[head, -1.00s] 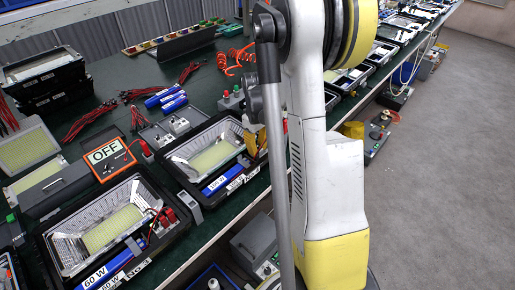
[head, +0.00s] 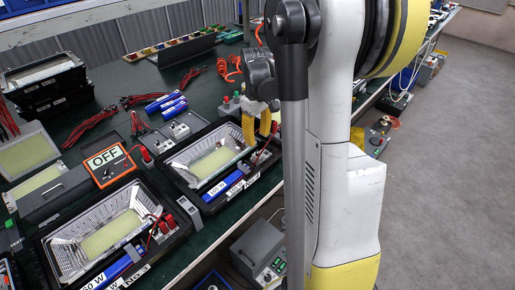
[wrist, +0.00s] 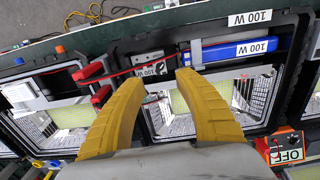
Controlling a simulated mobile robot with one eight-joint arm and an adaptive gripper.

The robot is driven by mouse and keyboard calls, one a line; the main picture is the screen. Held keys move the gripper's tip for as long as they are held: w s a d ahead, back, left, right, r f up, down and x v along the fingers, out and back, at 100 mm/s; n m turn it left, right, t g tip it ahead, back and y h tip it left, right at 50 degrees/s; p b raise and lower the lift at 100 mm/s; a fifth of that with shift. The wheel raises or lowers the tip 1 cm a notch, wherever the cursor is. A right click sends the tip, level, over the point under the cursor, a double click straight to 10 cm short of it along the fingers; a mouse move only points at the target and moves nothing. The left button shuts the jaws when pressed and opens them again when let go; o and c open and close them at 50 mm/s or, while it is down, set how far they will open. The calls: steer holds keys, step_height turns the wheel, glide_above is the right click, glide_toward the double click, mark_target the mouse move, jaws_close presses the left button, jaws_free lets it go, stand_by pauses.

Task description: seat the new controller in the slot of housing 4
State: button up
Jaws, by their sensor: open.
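The housing just behind No. 3, which I take for housing 4 (head: 174,180), is a black open case with a light reflector; its number is not legible. A blue controller (head: 222,187) lies along its front side. In the wrist view this controller (wrist: 240,48), labelled 100 W, lies along the housing's edge, apart from my fingers; I cannot tell if it is fully seated. My gripper (head: 258,140) is over the right end of this housing. Its yellow fingers (wrist: 159,80) are apart, with nothing held between them. Red connectors (wrist: 90,70) are left of the fingers.
Housing No. 3 (head: 50,250) stands in front with its own blue controller (head: 120,268). Loose blue controllers (head: 168,103) and red leads (head: 90,128) lie behind. Grey boxes (head: 257,250) stand below the bench edge.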

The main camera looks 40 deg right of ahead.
steer(key=shift+r, duration=1.65)
